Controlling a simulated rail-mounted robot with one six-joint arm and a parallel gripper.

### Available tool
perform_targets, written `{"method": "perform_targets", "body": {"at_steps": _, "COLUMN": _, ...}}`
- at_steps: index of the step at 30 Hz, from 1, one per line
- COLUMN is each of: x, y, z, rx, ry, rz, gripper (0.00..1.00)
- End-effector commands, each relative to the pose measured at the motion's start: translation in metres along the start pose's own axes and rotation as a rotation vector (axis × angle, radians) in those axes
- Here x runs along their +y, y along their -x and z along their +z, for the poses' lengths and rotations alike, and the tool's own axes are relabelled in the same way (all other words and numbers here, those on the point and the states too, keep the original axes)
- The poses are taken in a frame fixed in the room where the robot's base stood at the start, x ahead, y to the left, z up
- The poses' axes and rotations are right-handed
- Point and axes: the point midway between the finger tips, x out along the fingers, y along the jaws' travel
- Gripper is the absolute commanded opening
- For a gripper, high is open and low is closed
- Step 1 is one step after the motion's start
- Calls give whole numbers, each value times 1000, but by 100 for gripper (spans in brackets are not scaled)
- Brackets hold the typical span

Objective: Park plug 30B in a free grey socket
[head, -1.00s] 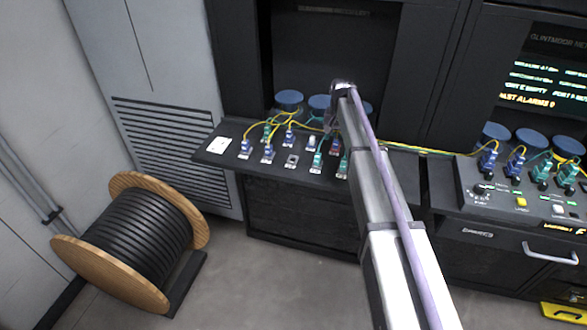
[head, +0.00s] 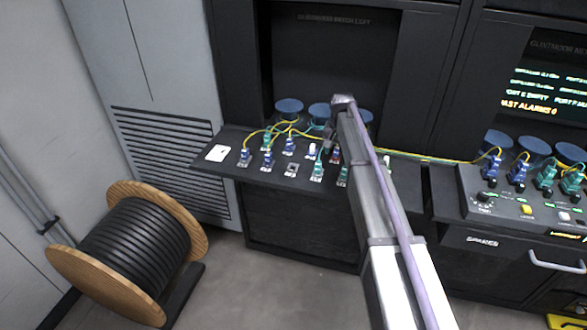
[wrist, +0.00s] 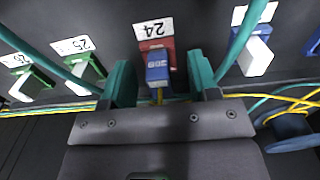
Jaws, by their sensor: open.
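In the wrist view, a blue plug (wrist: 157,66), its small print too blurred to read surely, sits in a red socket (wrist: 160,45) under a label reading 24. A yellow cable leaves it toward my gripper. My gripper (wrist: 161,82) is open, with one teal finger on each side of the blue plug and a visible gap to both. In the head view, my gripper (head: 329,137) is over the sloping panel, partly hidden by my arm. A grey socket (head: 291,170) with a dark, empty opening is in the panel's front row.
Loose teal and yellow cables (wrist: 290,98) run close by. Blue round spools (head: 289,106) stand behind the panel. A cable drum (head: 130,250) is on the floor.

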Motion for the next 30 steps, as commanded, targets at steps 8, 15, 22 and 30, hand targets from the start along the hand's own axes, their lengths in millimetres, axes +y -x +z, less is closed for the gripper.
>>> {"method": "perform_targets", "body": {"at_steps": 8, "x": 0, "y": 0, "z": 0, "rx": 0, "ry": 0, "rz": 0, "gripper": 49}}
{"method": "perform_targets", "body": {"at_steps": 15, "x": 0, "y": 0, "z": 0, "rx": 0, "ry": 0, "rz": 0, "gripper": 26}}
{"method": "perform_targets", "body": {"at_steps": 22, "x": 0, "y": 0, "z": 0, "rx": 0, "ry": 0, "rz": 0, "gripper": 4}}
{"method": "perform_targets", "body": {"at_steps": 30, "x": 0, "y": 0, "z": 0, "rx": 0, "ry": 0, "rz": 0, "gripper": 0}}
